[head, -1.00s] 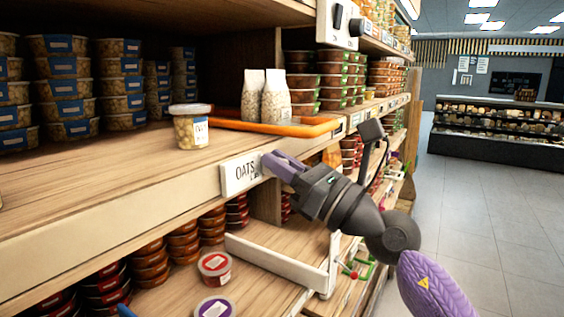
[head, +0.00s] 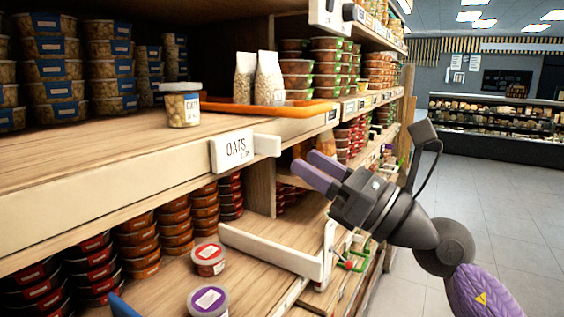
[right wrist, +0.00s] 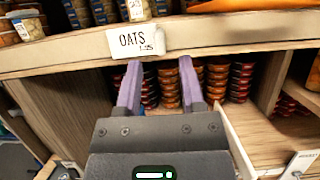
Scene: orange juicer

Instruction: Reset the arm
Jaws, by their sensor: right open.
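My right gripper (head: 318,172) is open and empty in the head view, in front of the shelf edge and right of the OATS label (head: 236,150). Its two purple fingers point left toward the shelf. In the right wrist view the fingers (right wrist: 158,82) stand apart with nothing between them, and the OATS label (right wrist: 139,40) is above them. A small tub with a white lid (head: 182,105) stands upright on the upper shelf, apart from the gripper. My left gripper is not seen; a small blue piece shows at the bottom edge of the head view.
An orange tray (head: 270,108) with two oat bags (head: 257,78) lies on the upper shelf. A red-lidded tub (head: 208,259) and a purple-lidded tub (head: 208,301) sit on the lower shelf by a white rail (head: 270,251). The aisle floor (head: 490,210) at right is clear.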

